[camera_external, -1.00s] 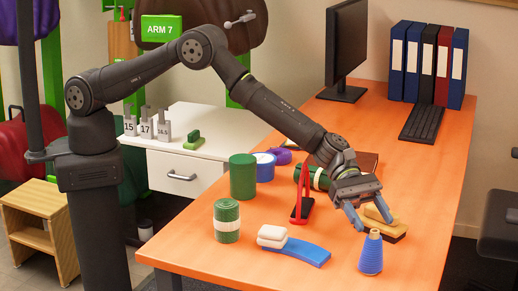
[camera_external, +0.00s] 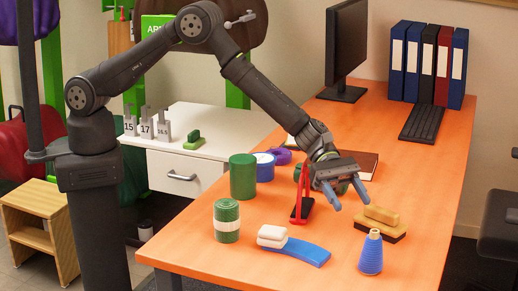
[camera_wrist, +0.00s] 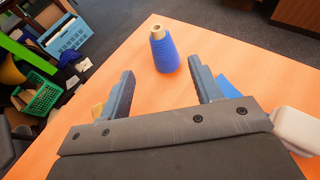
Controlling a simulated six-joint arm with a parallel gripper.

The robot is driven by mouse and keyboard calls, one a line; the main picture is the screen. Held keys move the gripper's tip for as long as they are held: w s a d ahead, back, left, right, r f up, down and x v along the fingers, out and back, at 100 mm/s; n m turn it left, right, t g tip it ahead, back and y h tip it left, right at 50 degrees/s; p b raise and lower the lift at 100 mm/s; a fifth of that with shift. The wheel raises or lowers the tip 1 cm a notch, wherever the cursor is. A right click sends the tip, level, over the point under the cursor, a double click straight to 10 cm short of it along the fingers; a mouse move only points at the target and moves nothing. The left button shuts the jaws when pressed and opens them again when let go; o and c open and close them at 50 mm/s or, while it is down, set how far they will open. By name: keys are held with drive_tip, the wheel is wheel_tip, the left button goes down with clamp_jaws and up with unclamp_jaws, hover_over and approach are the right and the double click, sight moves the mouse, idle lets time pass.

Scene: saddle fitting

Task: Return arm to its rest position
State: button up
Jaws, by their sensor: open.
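My gripper (camera_external: 348,197) is open and empty, held above the orange table (camera_external: 310,220). In the wrist view its two blue-grey fingers (camera_wrist: 162,92) are spread apart with nothing between them. A blue thread cone (camera_external: 371,253) stands upright near the table's front edge; in the wrist view it (camera_wrist: 164,52) stands beyond the fingertips. A tan and dark brush-like block (camera_external: 380,224) lies on the table to the right of my gripper, apart from it. My arm reaches from its column at the left over the table.
A red and black upright tool (camera_external: 301,200) stands left of my gripper. Green cylinders (camera_external: 242,177) (camera_external: 227,221), a blue tape roll (camera_external: 265,167), a white block (camera_external: 272,236) and a blue curved piece (camera_external: 299,251) are on the table. Monitor (camera_external: 347,45), keyboard (camera_external: 421,123) and binders (camera_external: 428,62) stand behind.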

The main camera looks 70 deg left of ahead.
drive_tip(key=x, duration=1)
drive_tip(key=shift+d+r, duration=0.2)
drive_tip(key=shift+d, duration=0.25)
wheel_tip(320, 180, up, 4)
drive_tip(key=shift+f, duration=0.2)
drive_tip(key=s+r, duration=0.6)
drive_tip(key=s, duration=0.5)
drive_tip(key=w+a+n+t, duration=0.1)
drive_tip(key=w+a+t, duration=0.1)
drive_tip(key=w+a, duration=0.65)
drive_tip(key=w+a+n+t+y, duration=0.15)
drive_tip(key=w+a, duration=0.25)
drive_tip(key=a, duration=1)
drive_tip(key=w+a+n+t+h, duration=0.1)
drive_tip(key=w+a+n+t, duration=0.1)
drive_tip(key=w+a, duration=0.65)
wheel_tip(320, 180, down, 7)
drive_tip(key=s+a, duration=0.2)
drive_tip(key=s, duration=0.1)
drive_tip(key=shift+a+f, duration=0.15)
drive_tip(key=shift+f, duration=0.1)
drive_tip(key=shift+r+g, duration=0.1)
drive_tip(key=shift+g, duration=0.15)
